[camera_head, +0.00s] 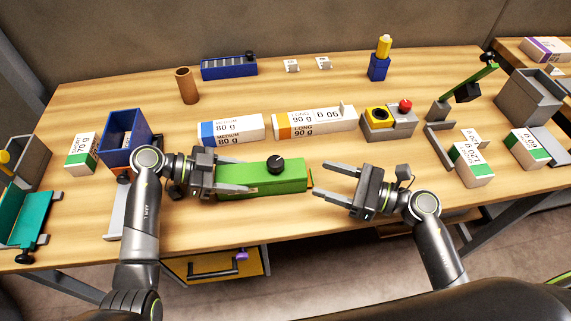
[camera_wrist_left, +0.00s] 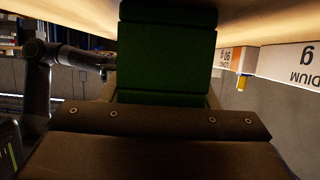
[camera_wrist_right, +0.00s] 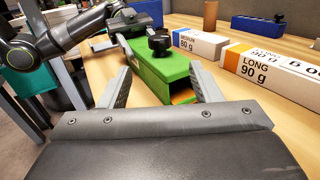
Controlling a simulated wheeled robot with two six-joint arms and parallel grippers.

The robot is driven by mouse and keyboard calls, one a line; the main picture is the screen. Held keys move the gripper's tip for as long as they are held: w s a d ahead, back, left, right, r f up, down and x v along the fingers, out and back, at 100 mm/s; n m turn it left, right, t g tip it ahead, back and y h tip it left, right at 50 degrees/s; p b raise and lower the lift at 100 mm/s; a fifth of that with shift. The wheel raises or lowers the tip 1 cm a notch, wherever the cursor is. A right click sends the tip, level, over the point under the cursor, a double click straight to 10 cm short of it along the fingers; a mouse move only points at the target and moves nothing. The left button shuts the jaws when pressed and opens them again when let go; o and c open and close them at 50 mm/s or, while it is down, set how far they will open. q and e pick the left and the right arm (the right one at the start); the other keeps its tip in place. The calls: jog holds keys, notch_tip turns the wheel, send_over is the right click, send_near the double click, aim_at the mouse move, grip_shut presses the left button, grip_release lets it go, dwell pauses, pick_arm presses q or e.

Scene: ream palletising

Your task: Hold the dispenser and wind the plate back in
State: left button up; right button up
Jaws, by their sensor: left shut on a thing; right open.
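The green dispenser (camera_head: 240,180) lies lengthwise near the front middle of the table, with a black knob (camera_head: 275,165) on its top. My left gripper (camera_head: 249,178) is shut on its left part; the left wrist view shows the green body (camera_wrist_left: 167,60) between the fingers. My right gripper (camera_head: 321,182) is open and empty, just right of the dispenser's right end. In the right wrist view the dispenser (camera_wrist_right: 160,72) points toward the open fingers, with its dark open end and an orange-brown edge of what may be the plate (camera_wrist_right: 182,96) showing.
A blue-banded ream (camera_head: 231,130) and an orange-banded ream (camera_head: 315,122) lie behind the dispenser. A grey box with a red button (camera_head: 405,105) stands right of them. A blue bin (camera_head: 124,138) is left of my left gripper. Table is clear in front of the right gripper's reams.

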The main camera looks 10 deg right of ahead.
aim_at(284, 166)
jog(key=x, duration=1)
jog(key=shift+w+a, duration=0.1)
jog(key=shift+a, duration=0.1)
jog(key=c, duration=1)
jog(key=shift+g, duration=0.3)
jog(key=n+g+y, duration=0.1)
jog(key=n+g, duration=0.1)
jog(key=g, duration=0.2)
jog(key=w+n+g+y, duration=0.1)
jog(key=n+g, duration=0.2)
jog(key=shift+w+d+n+g, duration=0.15)
jog(key=shift+n+g, duration=0.15)
jog(key=shift+g, duration=0.1)
jog(key=n+g, duration=0.1)
jog(key=g, duration=0.1)
jog(key=n+g, duration=0.2)
jog(key=g, duration=0.1)
jog(key=w+n+g+h, duration=0.1)
jog(key=n+g, duration=0.1)
jog(key=g, duration=0.1)
